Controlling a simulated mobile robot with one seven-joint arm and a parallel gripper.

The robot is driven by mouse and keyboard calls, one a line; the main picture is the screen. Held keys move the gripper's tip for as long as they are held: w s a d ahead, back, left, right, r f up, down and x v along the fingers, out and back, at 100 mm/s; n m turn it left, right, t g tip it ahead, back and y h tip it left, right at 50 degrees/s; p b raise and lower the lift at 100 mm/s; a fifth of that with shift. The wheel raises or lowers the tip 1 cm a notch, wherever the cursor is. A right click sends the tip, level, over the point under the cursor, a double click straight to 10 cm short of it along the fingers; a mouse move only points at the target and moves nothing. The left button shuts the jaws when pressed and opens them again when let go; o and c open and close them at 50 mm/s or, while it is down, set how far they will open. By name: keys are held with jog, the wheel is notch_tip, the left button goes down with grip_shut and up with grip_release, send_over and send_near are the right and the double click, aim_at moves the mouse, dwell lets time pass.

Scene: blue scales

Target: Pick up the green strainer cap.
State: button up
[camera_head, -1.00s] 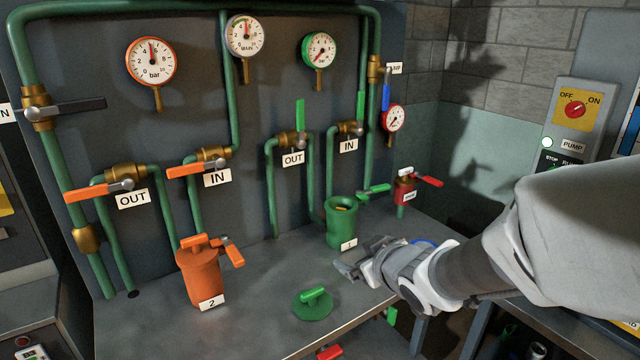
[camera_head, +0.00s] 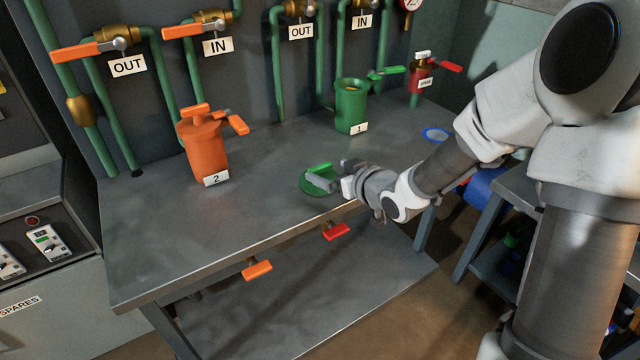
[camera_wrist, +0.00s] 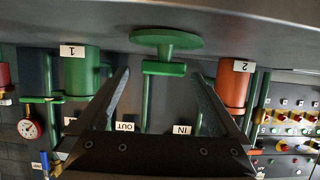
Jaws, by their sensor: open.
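The green strainer cap (camera_head: 319,168) lies on the grey bench near its front edge, a round disc with a bar handle on top. My gripper (camera_head: 333,174) is open and low over the bench at the cap, its fingers partly covering it. In the wrist view, which is upside down, the cap (camera_wrist: 166,38) shows with its handle between the lines of the two open fingers. I cannot tell if the fingers touch it. The open green strainer body (camera_head: 350,108), labelled 1, stands behind.
An orange strainer (camera_head: 203,150), labelled 2, stands at left with its cap on. A red valve (camera_head: 421,77) and a blue ring (camera_head: 436,135) are at the bench's right. Red (camera_head: 336,231) and orange (camera_head: 257,271) handles stick out below the front edge. The bench's left front is clear.

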aim_at(314, 167)
jog(key=x, duration=0.2)
jog(key=shift+w+a+f, duration=0.15)
jog(key=shift+w+a, duration=0.05)
jog(key=b+x, duration=0.1)
jog(key=x, duration=0.1)
jog(key=b+x, duration=0.1)
jog(key=x, duration=0.1)
jog(key=shift+s+a+f, duration=0.15)
jog(key=shift+a+f, duration=0.05)
jog(key=shift+f, duration=0.15)
jog(key=shift+w+a, duration=0.15)
jog(key=shift+w, duration=0.2)
grip_shut()
